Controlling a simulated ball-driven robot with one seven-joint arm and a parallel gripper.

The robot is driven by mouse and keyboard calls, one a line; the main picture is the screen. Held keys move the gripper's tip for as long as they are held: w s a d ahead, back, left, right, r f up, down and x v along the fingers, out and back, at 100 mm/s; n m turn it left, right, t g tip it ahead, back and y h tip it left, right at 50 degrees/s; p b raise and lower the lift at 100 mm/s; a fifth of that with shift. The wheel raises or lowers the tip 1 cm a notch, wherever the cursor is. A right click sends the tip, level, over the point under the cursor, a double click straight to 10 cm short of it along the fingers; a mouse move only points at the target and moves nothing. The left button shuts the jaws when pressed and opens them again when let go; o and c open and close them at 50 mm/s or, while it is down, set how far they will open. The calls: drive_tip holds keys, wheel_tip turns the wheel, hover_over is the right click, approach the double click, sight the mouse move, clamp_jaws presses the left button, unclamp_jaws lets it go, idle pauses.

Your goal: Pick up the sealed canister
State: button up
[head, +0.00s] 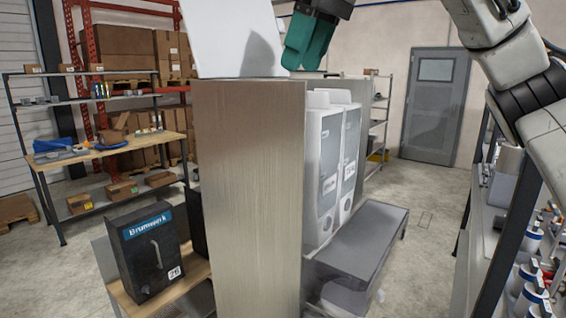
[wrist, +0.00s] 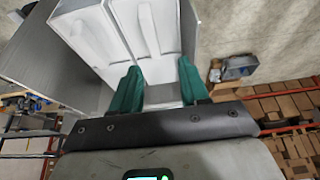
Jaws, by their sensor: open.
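My gripper (head: 308,42) is raised above the row at the top of the head view, beside a white box-shaped top (head: 232,38). In the wrist view its two teal fingers (wrist: 158,75) are apart, with nothing visibly held between them. Two tall white dispenser units (head: 327,165) stand behind a metal panel (head: 248,190); white units (wrist: 150,30) also fill the space beyond the fingers. Several white containers with blue parts (head: 533,290) stand on the right-hand rack. I cannot tell which thing is the sealed canister, or whether the panel hides it.
A black case labelled Brumwerk (head: 148,252) stands on a wooden shelf at lower left. A grey bench (head: 365,240) lies before the dispensers. A shelving unit (head: 100,150) stands at left. The floor toward the grey door (head: 433,110) is clear.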

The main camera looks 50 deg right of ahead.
drive_tip(key=x, duration=0.1)
drive_tip(key=p+x, duration=0.1)
drive_tip(key=x, duration=0.1)
drive_tip(key=shift+w+d+f, duration=0.1)
drive_tip(key=shift+w+d, duration=0.05)
drive_tip(key=shift+d, duration=0.2)
drive_tip(key=shift+w+f, duration=0.2)
drive_tip(key=shift+f, duration=0.45)
drive_tip(key=shift+c, duration=0.2)
clamp_jaws()
drive_tip(key=shift+r, duration=0.1)
